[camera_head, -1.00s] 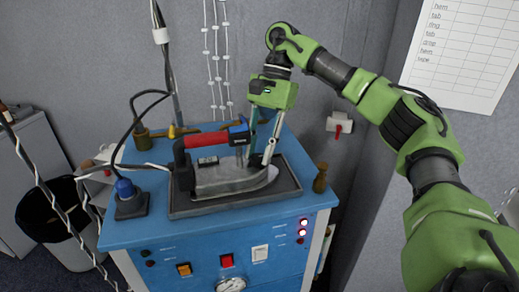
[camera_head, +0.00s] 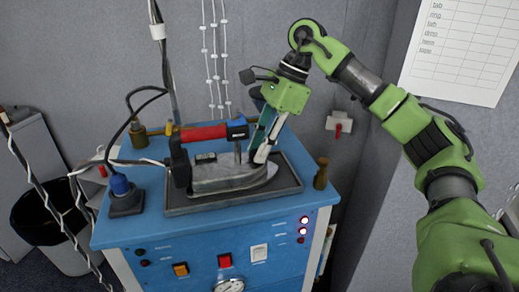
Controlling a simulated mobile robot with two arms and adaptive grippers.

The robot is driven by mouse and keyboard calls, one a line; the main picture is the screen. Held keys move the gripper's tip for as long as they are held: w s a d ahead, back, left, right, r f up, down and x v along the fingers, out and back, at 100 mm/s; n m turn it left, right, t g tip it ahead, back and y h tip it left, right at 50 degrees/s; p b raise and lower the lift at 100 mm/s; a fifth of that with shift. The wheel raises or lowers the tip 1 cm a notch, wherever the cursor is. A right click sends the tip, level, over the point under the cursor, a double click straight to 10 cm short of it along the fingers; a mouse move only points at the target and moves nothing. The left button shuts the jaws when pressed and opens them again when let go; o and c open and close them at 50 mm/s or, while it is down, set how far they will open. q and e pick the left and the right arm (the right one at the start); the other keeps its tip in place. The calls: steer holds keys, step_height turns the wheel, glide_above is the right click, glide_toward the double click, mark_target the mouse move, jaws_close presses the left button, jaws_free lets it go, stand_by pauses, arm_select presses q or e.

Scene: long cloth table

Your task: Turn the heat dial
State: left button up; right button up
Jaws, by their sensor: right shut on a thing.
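An iron (camera_head: 232,178) with a red handle (camera_head: 204,133) and a blue handle end lies flat on a dark tray (camera_head: 235,203) on top of a blue cabinet. My right gripper (camera_head: 258,158) points down at the iron's front upper part, just right of the handle's front post. Its fingers are shut on a part of the iron there. The fingertips hide what lies between them, and I cannot make out a separate heat dial on the iron. My left gripper is not in view.
A brass post (camera_head: 321,174) stands right of the tray. A wall stands close behind.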

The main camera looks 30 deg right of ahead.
steer(key=m+t, duration=0.1)
steer(key=m, duration=0.1)
steer(key=m+t+h+b, duration=0.1)
steer(key=m, duration=0.2)
steer(key=shift+s+a+f+m, duration=0.1)
steer(key=shift+s+a+m, duration=0.1)
steer(key=shift+m, duration=0.1)
steer(key=m+h, duration=0.1)
steer(key=m, duration=0.1)
steer(key=m+h, duration=0.1)
steer(key=m, duration=0.2)
steer(key=shift+s+a+t, duration=0.1)
steer(key=shift+t, duration=0.3)
steer(key=o, duration=1.1)
steer(key=shift+r, duration=0.55)
steer(key=v, duration=1.1)
steer(key=shift+s, duration=0.2)
